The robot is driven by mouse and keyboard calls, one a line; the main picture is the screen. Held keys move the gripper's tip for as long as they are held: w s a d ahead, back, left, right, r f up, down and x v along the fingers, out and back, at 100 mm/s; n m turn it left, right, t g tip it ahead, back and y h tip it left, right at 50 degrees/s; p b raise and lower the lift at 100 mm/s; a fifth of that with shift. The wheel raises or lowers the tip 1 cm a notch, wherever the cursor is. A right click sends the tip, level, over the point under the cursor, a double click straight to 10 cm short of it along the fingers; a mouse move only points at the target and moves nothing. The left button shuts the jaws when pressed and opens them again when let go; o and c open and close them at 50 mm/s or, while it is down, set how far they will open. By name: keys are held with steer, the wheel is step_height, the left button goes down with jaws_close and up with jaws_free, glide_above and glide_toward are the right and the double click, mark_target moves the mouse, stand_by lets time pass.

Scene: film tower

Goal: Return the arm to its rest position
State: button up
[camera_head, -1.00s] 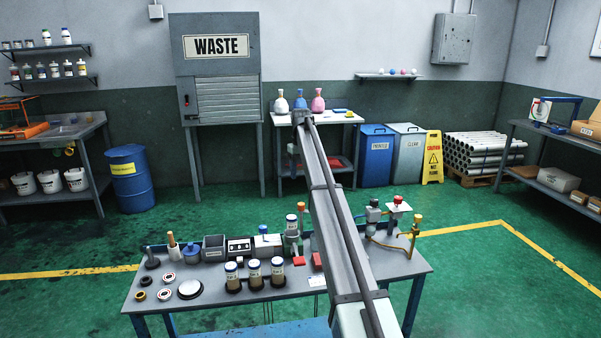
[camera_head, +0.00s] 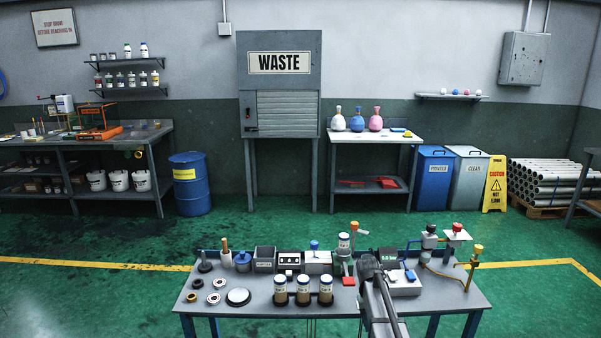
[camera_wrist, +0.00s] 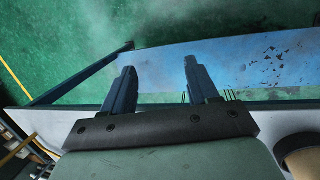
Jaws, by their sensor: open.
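My gripper (camera_wrist: 158,85) shows in the wrist view with its two dark fingers spread apart and nothing between them. Beyond the fingers are the green floor and a worn blue surface (camera_wrist: 240,65) low under the bench. In the head view my arm reaches in from the bottom edge, over the right half of the grey workbench (camera_head: 240,322). The gripper itself cannot be made out in the head view.
Several jars with dark contents (camera_head: 303,289) stand at the bench's front. A white device (camera_head: 402,284) and a pipe assembly with a red knob (camera_head: 455,231) stand close to my arm. Green floor lies clear behind the bench.

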steer(key=s+a+f+g, duration=0.1)
steer(key=s+a+f, duration=0.1)
steer(key=s+f, duration=1.05)
steer(key=s+a+f+g, duration=0.1)
steer(key=s+f, duration=0.4)
steer(key=s, duration=0.7)
steer(key=s+a+f+g+y, duration=0.1)
steer(key=s+f, duration=0.5)
steer(key=s, duration=0.7)
steer(key=s+a+f+g+y, duration=0.1)
steer(key=s+f, duration=0.5)
steer(key=s, duration=0.6)
steer(key=a+g, duration=0.1)
steer(key=a, duration=0.1)
steer(key=shift+s+a+f, duration=0.25)
steer(key=shift+s+a, duration=0.1)
